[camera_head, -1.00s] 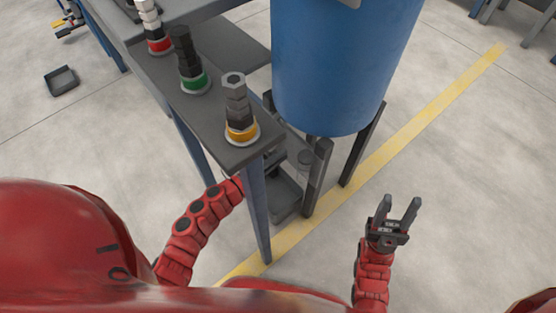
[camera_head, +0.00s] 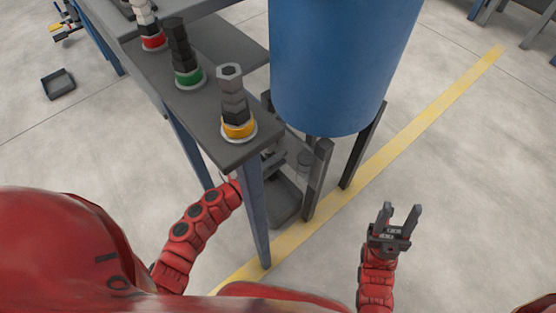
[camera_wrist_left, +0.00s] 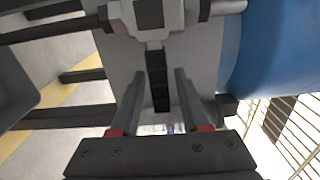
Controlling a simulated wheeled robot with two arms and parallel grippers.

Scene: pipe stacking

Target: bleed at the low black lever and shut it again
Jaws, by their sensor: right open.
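The black lever (camera_wrist_left: 158,80) hangs from a grey valve body (camera_wrist_left: 152,14) in the left wrist view. My left gripper (camera_wrist_left: 158,73) is open, with one finger on each side of the lever in the picture and a visible gap on both sides. I cannot tell the depth between fingertips and lever. In the head view my left gripper is mostly hidden behind the bench leg, and the lever cannot be made out. The blue tank (camera_head: 340,65) stands on dark legs beyond the bench. My right gripper (camera_head: 402,209) is open and empty above the floor.
The grey bench (camera_head: 215,118) carries stacked fittings on yellow (camera_head: 238,128), green (camera_head: 188,78) and red (camera_head: 153,42) rings. Its blue leg (camera_head: 254,215) stands close to my left arm. A dark tray (camera_head: 285,203) lies under the tank.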

